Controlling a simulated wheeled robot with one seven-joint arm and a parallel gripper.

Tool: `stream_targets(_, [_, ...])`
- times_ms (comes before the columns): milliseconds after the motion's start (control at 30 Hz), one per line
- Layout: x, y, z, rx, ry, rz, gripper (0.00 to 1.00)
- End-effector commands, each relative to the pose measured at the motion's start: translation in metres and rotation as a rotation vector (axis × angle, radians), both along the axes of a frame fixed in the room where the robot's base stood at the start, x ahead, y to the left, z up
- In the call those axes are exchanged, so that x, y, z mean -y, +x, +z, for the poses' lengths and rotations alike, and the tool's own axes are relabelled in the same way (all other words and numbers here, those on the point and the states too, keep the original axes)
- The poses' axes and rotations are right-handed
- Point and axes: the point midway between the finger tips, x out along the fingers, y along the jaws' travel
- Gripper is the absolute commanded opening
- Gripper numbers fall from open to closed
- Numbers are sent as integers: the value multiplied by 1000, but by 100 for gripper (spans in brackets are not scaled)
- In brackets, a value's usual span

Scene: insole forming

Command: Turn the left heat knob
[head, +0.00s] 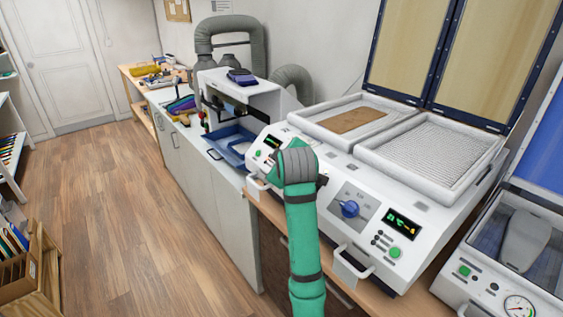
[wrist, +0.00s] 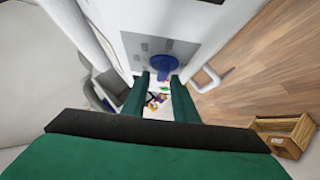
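The white heating machine (head: 385,175) has control panels on its sloped front. Its left panel's display (head: 273,141) and green button (head: 258,154) show, but my green arm covers the place to their right, and no left knob is visible there in the head view. In the wrist view a blue knob (wrist: 164,64) sits on a grey dial plate (wrist: 150,50), just past my fingertips. My gripper (wrist: 162,82) is open, with a gap between its two green fingers. I cannot tell whether they touch the knob. The right blue knob (head: 350,209) is uncovered in the head view.
A blue tray (head: 230,142) stands to the left. Another machine with a gauge (head: 518,306) stands at the right. The wooden floor (head: 130,220) at the left is open.

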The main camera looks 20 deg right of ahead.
Motion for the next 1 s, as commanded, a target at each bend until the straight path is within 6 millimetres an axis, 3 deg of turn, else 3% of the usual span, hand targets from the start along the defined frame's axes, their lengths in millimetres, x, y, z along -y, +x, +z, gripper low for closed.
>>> stream_targets(100, [0,0,-6,-13,3,-1,30])
stream_targets(567, [-2,-3,0,-4,1,2,30])
stream_targets(1000, [-13,-65,37,-3,1,1,30])
